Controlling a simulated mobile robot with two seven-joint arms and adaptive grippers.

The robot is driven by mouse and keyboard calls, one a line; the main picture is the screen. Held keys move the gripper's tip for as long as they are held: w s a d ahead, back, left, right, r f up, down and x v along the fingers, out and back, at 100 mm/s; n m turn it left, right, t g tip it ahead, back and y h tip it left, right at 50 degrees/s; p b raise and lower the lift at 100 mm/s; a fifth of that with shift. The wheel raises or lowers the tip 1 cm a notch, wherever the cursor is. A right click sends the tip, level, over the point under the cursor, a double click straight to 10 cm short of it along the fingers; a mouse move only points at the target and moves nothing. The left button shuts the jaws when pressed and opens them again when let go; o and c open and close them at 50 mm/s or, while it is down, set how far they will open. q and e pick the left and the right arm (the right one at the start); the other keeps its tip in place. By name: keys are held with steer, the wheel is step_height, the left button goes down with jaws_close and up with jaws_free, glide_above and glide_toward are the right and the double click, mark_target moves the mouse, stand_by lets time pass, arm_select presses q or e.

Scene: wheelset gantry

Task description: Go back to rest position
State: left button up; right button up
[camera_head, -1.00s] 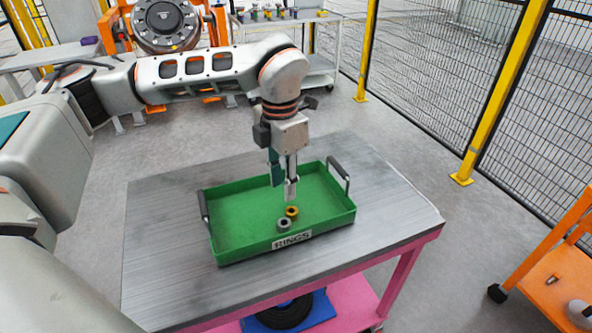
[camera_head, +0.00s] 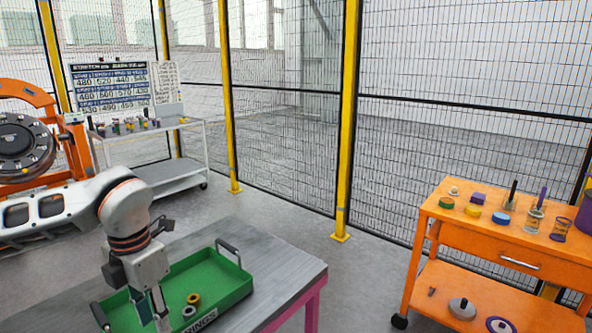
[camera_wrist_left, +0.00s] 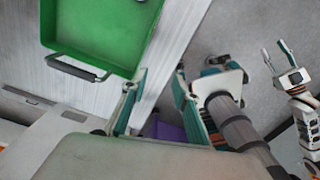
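My left gripper (camera_head: 151,308) hangs fingers-down over the green tray (camera_head: 238,278) in the head view. Its two fingers stand apart with nothing between them, as the left wrist view (camera_wrist_left: 158,100) shows. A gold ring (camera_head: 193,299) and a grey ring (camera_head: 188,311) lie in the tray, near its front wall. The tray sits on a grey-topped table (camera_head: 290,262) and is partly cut off by the frame. In the left wrist view, my right gripper (camera_wrist_left: 281,58) is at the right edge, its two fingers spread and empty.
An orange cart (camera_head: 428,213) with small parts and pots stands at the right. A white bench (camera_head: 205,150) with a number board (camera_head: 110,88) is behind. An orange wheelset stand (camera_head: 75,145) is at the left. Mesh fencing with yellow posts (camera_head: 345,130) closes the back. Floor is clear between table and cart.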

arm_select(q)
steer(key=s+d+f+m+g+h, duration=0.15)
steer(key=s+d+h, duration=0.35)
steer(key=d, duration=0.6)
steer(key=s+d+f+m+g+h, duration=0.1)
steer(key=s+d+f+g+h, duration=0.25)
steer(key=s+d, duration=0.6)
steer(key=w+d+r+n+t+h, duration=0.2)
steer(key=d+r+n+h, duration=0.4)
steer(key=d+r+h, duration=0.45)
steer(key=w+a+f+n+t+h, duration=0.2)
steer(key=w+n+t, duration=0.5)
steer(key=n+t, duration=0.4)
steer(key=w+a+f+n+t+y, duration=0.5)
steer(key=a+f+n+t+y, duration=0.3)
steer(key=f+n, duration=0.4)
steer(key=s+a+f+n+g+y, duration=0.1)
steer(key=s+a+f+n+y, duration=0.2)
steer(key=f, duration=0.5)
steer(key=s+a+f+n+g+y, duration=0.2)
steer(key=s+a+f, duration=0.4)
steer(key=f, duration=0.3)
steer(key=s+a+f+n+g+y, duration=0.2)
steer(key=s+a+f+n+y, duration=0.3)
steer(key=f, duration=0.3)
steer(key=shift+s+f+n, duration=0.15)
steer(key=shift+f+n, duration=0.1)
steer(key=shift+n, duration=0.1)
steer(key=shift+a, duration=0.1)
